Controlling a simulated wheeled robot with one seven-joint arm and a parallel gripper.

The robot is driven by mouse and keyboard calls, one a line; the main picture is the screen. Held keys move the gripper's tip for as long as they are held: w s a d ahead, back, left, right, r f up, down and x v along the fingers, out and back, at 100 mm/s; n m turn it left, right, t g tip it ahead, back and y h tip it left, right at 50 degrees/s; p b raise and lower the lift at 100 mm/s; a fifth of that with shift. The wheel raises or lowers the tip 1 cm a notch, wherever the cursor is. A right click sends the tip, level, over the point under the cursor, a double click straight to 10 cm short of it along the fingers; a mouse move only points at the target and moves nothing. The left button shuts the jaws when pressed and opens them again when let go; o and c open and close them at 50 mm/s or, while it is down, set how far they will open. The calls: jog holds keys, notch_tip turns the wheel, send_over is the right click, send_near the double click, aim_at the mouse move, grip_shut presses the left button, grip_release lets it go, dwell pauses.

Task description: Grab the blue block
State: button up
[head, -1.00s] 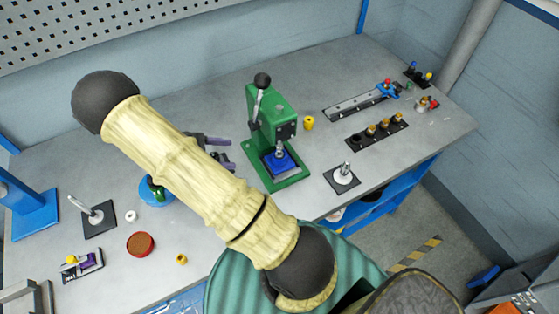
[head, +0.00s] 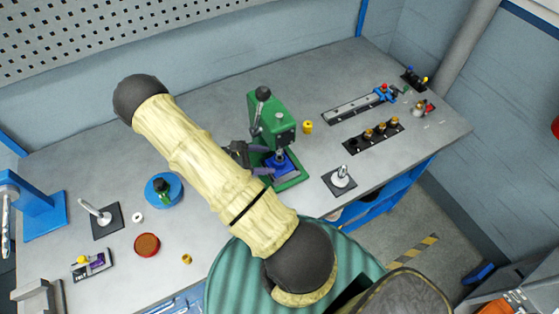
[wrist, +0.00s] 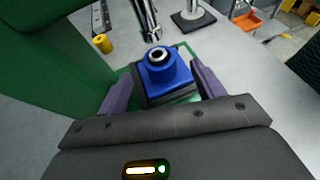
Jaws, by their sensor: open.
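The blue block (wrist: 164,74) sits on the base of the green press (head: 270,122), under the press ram. It has a round raised top with a metal ring and a dark hole. In the head view the blue block (head: 281,165) is partly hidden by my gripper (head: 266,160). In the wrist view my open gripper (wrist: 160,92) has one purple finger on each side of the block. I cannot tell whether either finger touches it.
The press body and lever stand close beside my gripper. A yellow part (head: 307,127) and a black plate with a metal post (head: 340,178) are to the right. A blue round holder (head: 164,190) is on the left.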

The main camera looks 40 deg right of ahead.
aim_at(277, 158)
jog(key=shift+d, duration=0.1)
jog(key=shift+s+d+p, duration=0.3)
jog(key=shift+d+p, duration=0.15)
jog(key=shift+p, duration=0.1)
jog(key=p+x, duration=0.2)
jog(key=x, duration=0.1)
jog(key=shift+s+d+r, duration=0.1)
jog(key=shift+d+r, duration=0.15)
jog(key=shift+s+d+f, duration=0.15)
jog(key=shift+d+f, duration=0.2)
jog(key=shift+d, duration=0.05)
jog(key=shift+c, duration=0.2)
jog(key=c, duration=1.3)
jog(key=shift+c, duration=0.2)
